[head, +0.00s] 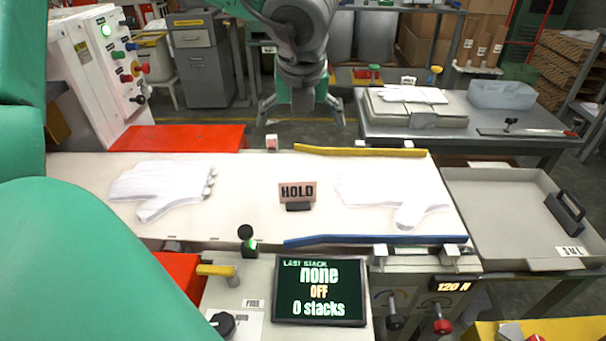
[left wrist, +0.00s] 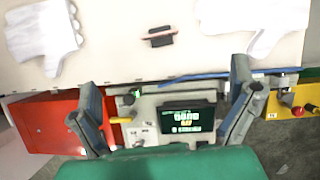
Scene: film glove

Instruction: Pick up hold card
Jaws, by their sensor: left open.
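The HOLD card (head: 297,191) is a small pinkish sign with dark letters, upright in a dark base on the white work surface (head: 250,220), between two white gloves. In the left wrist view the card (left wrist: 160,36) shows from above, beyond the fingertips. My right gripper is not in view.
One white glove (head: 163,187) lies left of the card, another (head: 394,198) right. A yellow rail (head: 360,151) and a blue rail (head: 375,239) border the surface. A dark screen (head: 320,291) stands in front. A grey tray (head: 500,210) is at right.

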